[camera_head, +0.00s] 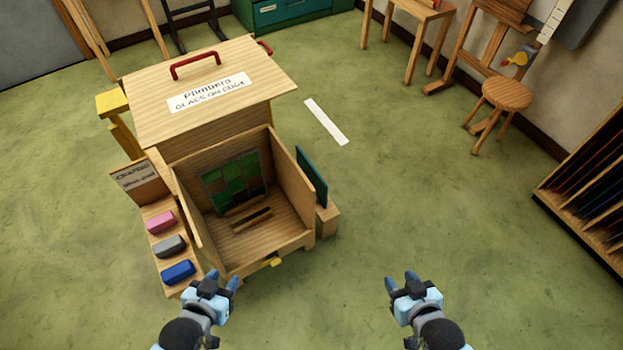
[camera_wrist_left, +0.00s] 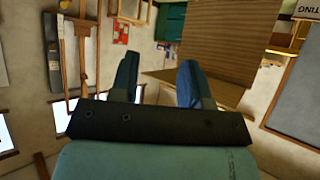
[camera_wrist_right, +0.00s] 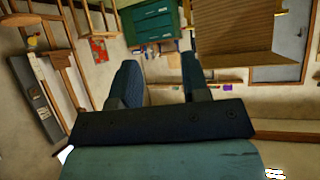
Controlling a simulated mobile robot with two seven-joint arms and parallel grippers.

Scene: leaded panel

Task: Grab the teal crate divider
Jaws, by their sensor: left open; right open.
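The teal crate divider (camera_head: 312,177) is a thin dark teal panel. In the head view it stands upright along the outer right side of the wooden crate (camera_head: 295,241), at a small wooden holder (camera_head: 328,218). My left gripper (camera_head: 223,279) is open and empty near the crate's front left corner, left of and nearer than the divider. It also shows open in the left wrist view (camera_wrist_left: 157,80). My right gripper (camera_head: 401,281) is open and empty over the floor, right of and nearer than the divider. It also shows open in the right wrist view (camera_wrist_right: 160,80).
A green glass panel (camera_head: 232,181) stands inside the crate. Pink (camera_head: 160,221), grey (camera_head: 169,245) and blue (camera_head: 178,271) blocks sit on a side shelf at left. A stool (camera_head: 506,94) and a rack (camera_head: 592,195) stand at right. The floor between is clear.

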